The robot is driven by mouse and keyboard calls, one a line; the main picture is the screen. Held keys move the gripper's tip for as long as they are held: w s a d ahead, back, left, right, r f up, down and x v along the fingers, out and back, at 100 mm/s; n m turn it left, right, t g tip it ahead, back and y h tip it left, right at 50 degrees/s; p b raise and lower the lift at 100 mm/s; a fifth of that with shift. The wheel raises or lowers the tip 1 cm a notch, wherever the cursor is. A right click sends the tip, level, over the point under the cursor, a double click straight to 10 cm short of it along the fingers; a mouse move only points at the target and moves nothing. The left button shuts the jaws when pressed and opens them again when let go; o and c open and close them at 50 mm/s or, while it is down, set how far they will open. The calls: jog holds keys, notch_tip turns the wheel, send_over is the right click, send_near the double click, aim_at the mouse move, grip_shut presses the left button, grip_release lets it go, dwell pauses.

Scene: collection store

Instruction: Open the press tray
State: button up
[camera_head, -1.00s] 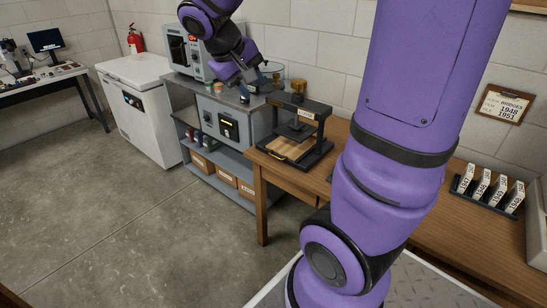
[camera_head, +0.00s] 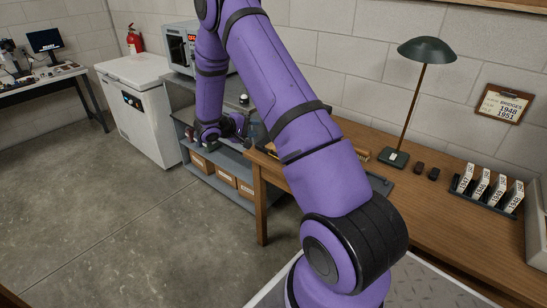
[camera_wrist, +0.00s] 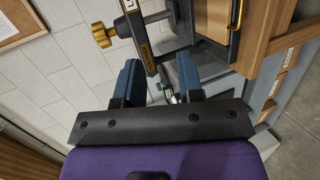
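In the wrist view the press (camera_wrist: 144,45) shows as a dark frame with a brass knob. Its dark tray front has a thin brass handle (camera_wrist: 238,18) at the upper right. My gripper (camera_wrist: 158,75) is open, its two blue-grey fingers apart with nothing held between them. The press frame shows beyond the fingers, and the handle lies to their right, apart from them. In the head view my arm hides nearly all of the press, and my gripper is low by the left end of the wooden table, partly hidden.
The wooden table (camera_head: 450,215) carries a green lamp (camera_head: 427,52), two small dark objects and a rack of numbered tags (camera_head: 487,188). A grey shelf unit with cardboard boxes (camera_head: 222,178) stands left of it. The floor in front (camera_head: 130,220) is clear.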

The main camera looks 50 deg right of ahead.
aim_at(274, 156)
jog(key=w+d+f+n+t+h, duration=0.1)
jog(key=d+f+t, duration=0.1)
jog(key=f, duration=0.8)
jog(key=w+d+f+n+t+h, duration=0.1)
jog(key=f, duration=0.8)
jog(key=d, duration=0.3)
jog(key=d+f, duration=0.1)
jog(key=d, duration=0.3)
jog(key=d+f, duration=0.1)
jog(key=d, duration=0.2)
jog(key=shift+w+d+f, duration=0.15)
jog(key=shift+w+d, duration=0.05)
jog(key=shift+d, duration=0.15)
grip_shut()
